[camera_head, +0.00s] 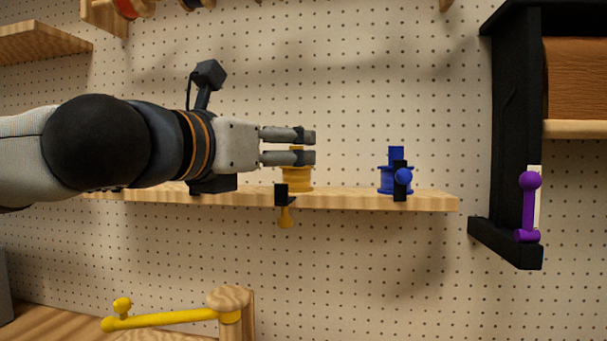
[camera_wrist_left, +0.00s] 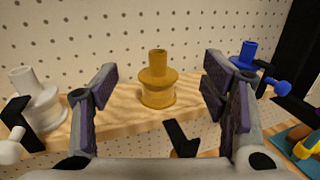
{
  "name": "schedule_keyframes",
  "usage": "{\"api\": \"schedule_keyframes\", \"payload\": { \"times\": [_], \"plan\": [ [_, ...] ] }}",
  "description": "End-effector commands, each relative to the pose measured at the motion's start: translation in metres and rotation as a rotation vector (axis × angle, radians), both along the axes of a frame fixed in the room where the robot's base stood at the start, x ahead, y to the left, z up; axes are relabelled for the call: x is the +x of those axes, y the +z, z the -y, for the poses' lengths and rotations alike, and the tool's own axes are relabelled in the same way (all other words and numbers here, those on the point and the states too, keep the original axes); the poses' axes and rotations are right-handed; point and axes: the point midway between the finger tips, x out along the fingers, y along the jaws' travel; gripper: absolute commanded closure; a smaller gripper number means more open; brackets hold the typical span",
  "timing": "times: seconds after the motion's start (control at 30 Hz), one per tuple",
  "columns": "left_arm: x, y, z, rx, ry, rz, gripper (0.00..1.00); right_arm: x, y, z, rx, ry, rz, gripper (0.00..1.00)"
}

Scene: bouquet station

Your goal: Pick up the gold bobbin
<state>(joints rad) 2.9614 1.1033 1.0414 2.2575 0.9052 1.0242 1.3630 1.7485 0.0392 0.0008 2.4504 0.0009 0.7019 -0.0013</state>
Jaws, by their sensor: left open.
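The gold bobbin (camera_head: 298,179) stands upright on a wooden shelf (camera_head: 430,200) against the pegboard. In the head view my left gripper (camera_head: 312,147) is in front of it and hides part of its upper half. In the left wrist view the gold bobbin (camera_wrist_left: 158,82) stands between and beyond the two open fingers (camera_wrist_left: 160,92), with a gap on each side. The fingers do not touch it. A black clip with a gold knob (camera_head: 285,216) sits at the shelf's front edge before the bobbin. My right gripper is not in view.
A blue bobbin (camera_head: 395,178) with a black clip stands to the right on the shelf. A white bobbin (camera_wrist_left: 38,100) stands to the left. A black frame with a purple handle (camera_head: 528,205) is at the right. A yellow lever (camera_head: 170,318) is below.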

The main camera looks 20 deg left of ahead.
Motion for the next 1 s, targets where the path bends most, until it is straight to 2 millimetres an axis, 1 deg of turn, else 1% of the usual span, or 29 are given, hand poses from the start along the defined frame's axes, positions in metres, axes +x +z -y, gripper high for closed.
{"api": "schedule_keyframes", "payload": {
  "times": [0.1,0.27,0.33,0.43,0.6,0.63,0.67,0.7,0.87,0.9,0.93,1.0],
  "plan": [
    [0.015,-0.003,0.0,0.002,0.002,-0.003,0.33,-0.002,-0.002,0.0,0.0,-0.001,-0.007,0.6],
    [0.05,-0.02,0.0,0.003,0.002,-0.016,0.33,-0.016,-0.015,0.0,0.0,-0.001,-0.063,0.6],
    [0.059,-0.016,0.001,0.004,0.003,-0.011,0.33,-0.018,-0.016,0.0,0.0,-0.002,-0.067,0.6],
    [0.065,-0.012,0.002,0.003,0.001,-0.004,0.33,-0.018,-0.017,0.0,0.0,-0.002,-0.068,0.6],
    [0.064,-0.009,0.001,0.003,0.001,0.001,0.33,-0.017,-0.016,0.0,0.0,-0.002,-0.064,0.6],
    [0.064,-0.009,0.001,0.003,0.001,0.001,0.35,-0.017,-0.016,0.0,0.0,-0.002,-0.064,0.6],
    [0.064,-0.009,0.001,0.003,0.002,0.001,0.42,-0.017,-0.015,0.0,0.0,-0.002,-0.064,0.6],
    [0.064,-0.009,0.001,0.003,0.002,0.001,0.51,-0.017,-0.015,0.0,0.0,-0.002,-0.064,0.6],
    [0.064,-0.009,0.001,0.003,0.002,0.0,0.87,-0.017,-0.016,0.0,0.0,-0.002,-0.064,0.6],
    [0.064,-0.009,0.001,0.003,0.002,0.0,0.96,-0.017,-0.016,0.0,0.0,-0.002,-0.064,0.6],
    [0.064,-0.01,0.001,0.003,0.002,0.0,0.98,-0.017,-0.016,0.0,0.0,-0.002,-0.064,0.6],
    [0.064,-0.01,0.001,0.003,0.002,0.0,0.98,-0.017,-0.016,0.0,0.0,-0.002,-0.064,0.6]
  ]
}}
